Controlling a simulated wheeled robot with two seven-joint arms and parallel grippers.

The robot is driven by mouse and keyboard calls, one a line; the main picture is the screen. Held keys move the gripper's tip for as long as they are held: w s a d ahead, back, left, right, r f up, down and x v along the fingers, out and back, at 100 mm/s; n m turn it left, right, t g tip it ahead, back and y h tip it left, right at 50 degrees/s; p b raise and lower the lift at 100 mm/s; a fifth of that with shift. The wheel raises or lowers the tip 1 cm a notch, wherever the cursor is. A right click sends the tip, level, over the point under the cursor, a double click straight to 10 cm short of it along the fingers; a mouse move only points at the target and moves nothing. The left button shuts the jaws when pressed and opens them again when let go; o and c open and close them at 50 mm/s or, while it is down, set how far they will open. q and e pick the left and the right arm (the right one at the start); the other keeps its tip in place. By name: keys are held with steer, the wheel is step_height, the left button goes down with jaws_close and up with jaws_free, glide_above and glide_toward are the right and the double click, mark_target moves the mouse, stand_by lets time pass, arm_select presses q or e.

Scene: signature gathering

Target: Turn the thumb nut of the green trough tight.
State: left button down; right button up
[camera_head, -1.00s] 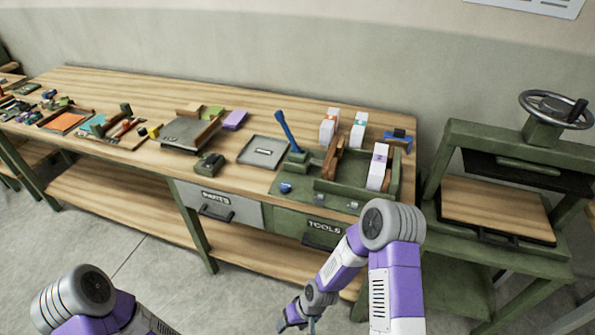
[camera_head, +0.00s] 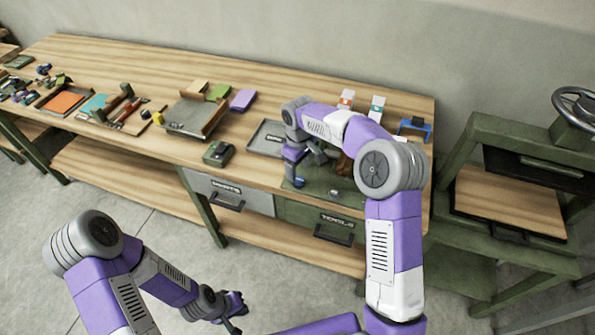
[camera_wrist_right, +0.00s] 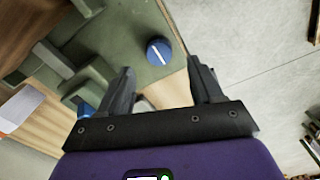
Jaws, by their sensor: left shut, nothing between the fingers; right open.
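The green trough (camera_head: 320,190) stands at the right end of the workbench, largely hidden behind my right arm. In the right wrist view its green base (camera_wrist_right: 120,25) carries a round blue thumb nut (camera_wrist_right: 158,51) with a white line across its top. The nut also shows in the head view (camera_head: 299,182), below my right gripper. My right gripper (camera_wrist_right: 163,78) is open and empty, with the nut ahead of it, roughly midway between the fingertips and apart from them. My left gripper (camera_head: 236,308) is shut and empty, low in front of the bench.
A second blue part (camera_wrist_right: 86,110) shows beside the left finger in the right wrist view. A grey tray (camera_head: 267,137) lies left of the trough. White-and-coloured blocks (camera_head: 377,107) stand behind it. A green press (camera_head: 480,160) stands to the right. Floor in front is clear.

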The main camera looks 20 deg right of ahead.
mark_target(299, 179)
steer(key=f, duration=0.4)
steer(key=shift+w+f, duration=0.25)
steer(key=shift+s+f, duration=0.1)
steer(key=shift+f, duration=0.15)
steer(key=shift+c, duration=0.3)
steer(key=c, duration=1)
